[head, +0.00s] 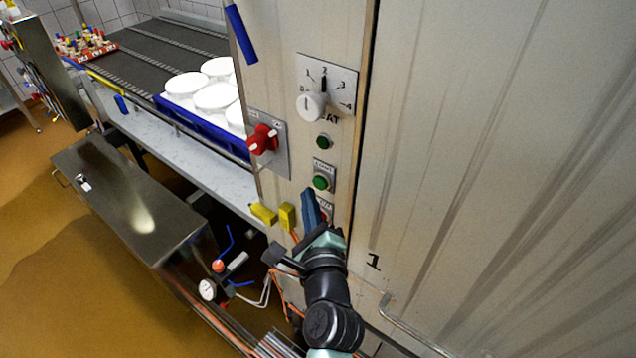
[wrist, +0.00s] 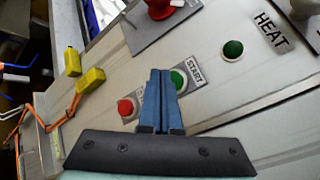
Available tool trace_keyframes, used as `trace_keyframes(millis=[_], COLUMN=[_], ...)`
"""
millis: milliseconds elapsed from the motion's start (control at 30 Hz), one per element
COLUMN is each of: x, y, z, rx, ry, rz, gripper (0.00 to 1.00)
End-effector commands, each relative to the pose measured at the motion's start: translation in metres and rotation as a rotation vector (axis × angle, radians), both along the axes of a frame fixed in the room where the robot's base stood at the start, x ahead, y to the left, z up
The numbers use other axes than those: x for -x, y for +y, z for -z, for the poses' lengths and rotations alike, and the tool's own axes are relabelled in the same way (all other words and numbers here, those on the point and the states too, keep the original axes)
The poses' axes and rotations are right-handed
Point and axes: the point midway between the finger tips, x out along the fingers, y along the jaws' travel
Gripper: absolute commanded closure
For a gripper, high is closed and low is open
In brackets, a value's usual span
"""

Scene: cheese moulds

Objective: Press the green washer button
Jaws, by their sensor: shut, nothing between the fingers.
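A green button (head: 321,182) sits on a small plate on the metal panel, and the plate reads START in the wrist view. There the button (wrist: 178,81) is just right of my fingertips and partly hidden by them. My gripper (head: 309,192) is shut and empty, its blue fingers pointing up the panel, just below and left of this button in the head view. I cannot tell whether they touch the panel. A second green button (head: 323,141) sits higher, near the word HEAT; it also shows in the wrist view (wrist: 232,49).
A red button (wrist: 126,108) lies beside my fingers. A white dial (head: 311,105) and a red switch (head: 262,140) stick out from the panel. Yellow connectors (head: 264,213) with orange cables are left of my gripper. White moulds sit in a blue crate (head: 205,126).

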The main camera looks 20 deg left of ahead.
Motion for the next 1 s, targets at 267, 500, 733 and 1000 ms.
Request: trace_keyframes(millis=[267,500,733,1000], x=[-0.007,-0.008,-0.009,-0.012], y=[-0.002,-0.003,-0.003,-0.004], z=[0.000,0.000,0.000,0.000], rx=[0.000,0.000,0.000,0.000], ry=[0.000,0.000,0.000,0.000], rz=[0.000,0.000,0.000,0.000], gripper=[1.00,1.00,1.00,1.00])
